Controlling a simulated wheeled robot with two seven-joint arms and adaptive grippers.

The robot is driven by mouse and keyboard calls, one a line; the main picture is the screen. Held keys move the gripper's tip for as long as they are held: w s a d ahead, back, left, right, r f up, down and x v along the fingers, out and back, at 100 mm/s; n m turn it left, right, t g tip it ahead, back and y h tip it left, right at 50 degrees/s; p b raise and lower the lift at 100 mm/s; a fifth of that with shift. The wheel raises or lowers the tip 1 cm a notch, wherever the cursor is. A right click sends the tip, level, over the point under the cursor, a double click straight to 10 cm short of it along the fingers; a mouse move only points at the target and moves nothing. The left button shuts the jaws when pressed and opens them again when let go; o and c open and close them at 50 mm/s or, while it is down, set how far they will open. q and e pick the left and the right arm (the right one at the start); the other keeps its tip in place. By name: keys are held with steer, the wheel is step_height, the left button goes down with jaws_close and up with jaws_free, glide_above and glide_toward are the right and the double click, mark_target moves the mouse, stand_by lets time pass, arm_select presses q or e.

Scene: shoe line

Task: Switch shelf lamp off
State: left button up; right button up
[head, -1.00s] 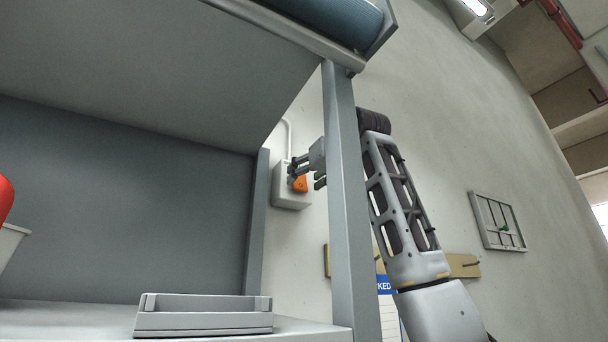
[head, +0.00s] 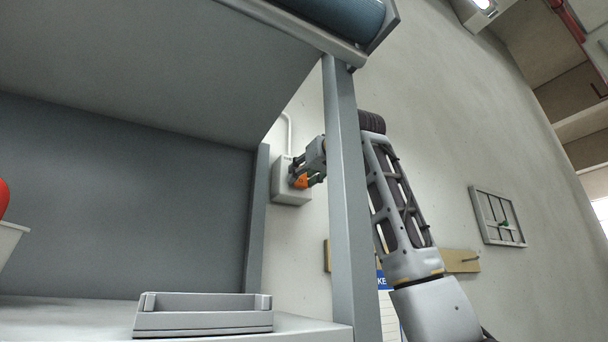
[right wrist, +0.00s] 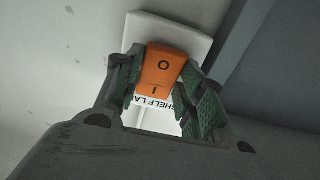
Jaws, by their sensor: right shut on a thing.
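The shelf lamp switch is an orange rocker (head: 300,182) on a grey-white wall box (head: 283,190), seen behind the shelf's front post in the head view. In the right wrist view the rocker (right wrist: 161,70) shows the marks O and I, above a partly covered label reading "SHELF LA" on the box plate (right wrist: 160,27). My right gripper (head: 306,180) is at the box, with one finger on each side of the rocker, shut on it. Its green-padded fingers also show in the right wrist view (right wrist: 160,92). My left gripper is in neither view.
A grey shelf post (head: 348,210) stands close beside my right arm. A grey tray (head: 204,321) lies on the lower shelf. A blue roll (head: 345,15) is on the upper shelf. A wooden rail (head: 460,261) and a framed panel (head: 498,217) are on the wall.

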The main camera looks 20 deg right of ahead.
steer(key=shift+f+t+b, duration=0.25)
steer(key=shift+t+b, duration=0.45)
steer(key=shift+b, duration=0.4)
steer(key=shift+f+t+y+b, duration=0.15)
steer(key=shift+t+y+b, duration=0.15)
steer(key=shift+t+b, duration=0.45)
steer(key=o, duration=1)
steer(key=shift+v, duration=6)
